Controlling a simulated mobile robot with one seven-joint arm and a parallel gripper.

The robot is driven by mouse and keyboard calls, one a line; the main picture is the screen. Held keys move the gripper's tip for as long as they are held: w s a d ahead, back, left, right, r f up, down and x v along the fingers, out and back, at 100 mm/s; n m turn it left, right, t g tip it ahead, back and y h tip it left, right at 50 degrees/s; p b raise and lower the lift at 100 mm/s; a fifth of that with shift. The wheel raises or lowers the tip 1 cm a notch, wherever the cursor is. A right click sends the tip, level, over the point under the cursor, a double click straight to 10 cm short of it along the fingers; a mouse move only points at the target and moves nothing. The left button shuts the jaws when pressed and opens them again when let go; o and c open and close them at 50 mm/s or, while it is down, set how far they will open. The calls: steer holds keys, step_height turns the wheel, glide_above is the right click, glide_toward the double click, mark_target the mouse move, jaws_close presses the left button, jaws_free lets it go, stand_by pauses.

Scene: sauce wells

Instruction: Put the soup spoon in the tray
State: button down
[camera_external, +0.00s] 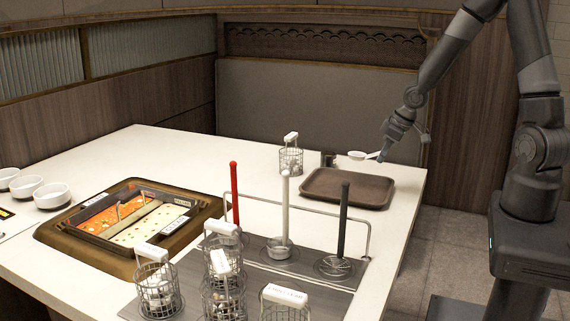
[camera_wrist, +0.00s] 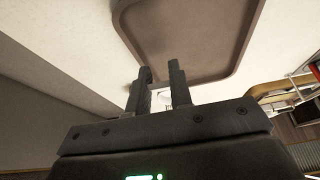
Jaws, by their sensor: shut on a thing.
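The soup spoon (camera_external: 357,155) is white, with its bowl to the left and its handle running to my gripper (camera_external: 382,157). My gripper is shut on the spoon's handle end and points down and left. The brown tray (camera_external: 345,190) lies flat and empty near the table's right edge. In the external view the spoon appears just beyond the tray's far rim; its exact height is unclear. In the wrist view, the tray (camera_wrist: 190,40) fills the top, past my gripper's fingers (camera_wrist: 161,70). A small white part of the spoon (camera_wrist: 164,97) shows between them; the rest is hidden.
A small dark container (camera_external: 328,159) and a wire basket with a white handle (camera_external: 291,158) stand behind the tray. Upright red, white and black ladle handles (camera_external: 343,220) and a metal rail are in front. The sauce wells (camera_external: 130,222) are at left. The table's middle is clear.

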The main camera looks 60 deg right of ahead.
steer(key=shift+w+a+f, duration=0.7)
steer(key=shift+a, duration=0.2)
steer(key=shift+w+a+f, duration=0.65)
steer(key=shift+a, duration=0.2)
steer(key=shift+w+a+f, duration=0.7)
steer(key=shift+a, duration=0.2)
steer(key=shift+f, duration=2)
steer(key=c, duration=1.3)
jaws_free()
steer(key=shift+f, duration=0.15)
steer(key=s+a+r+h, duration=0.1)
steer(key=s+r, duration=0.6)
steer(key=r, duration=0.6)
steer(key=s+a+r+h, duration=0.15)
steer(key=s+r, duration=0.45)
steer(key=r, duration=0.7)
steer(key=s+a+r+t+y, duration=0.1)
steer(key=s+a+r+y, duration=0.1)
steer(key=s+r, duration=0.5)
steer(key=s+a, duration=0.1)
steer(key=s, duration=0.1)
steer(key=shift+s+a, duration=0.25)
steer(key=shift+s, duration=0.1)
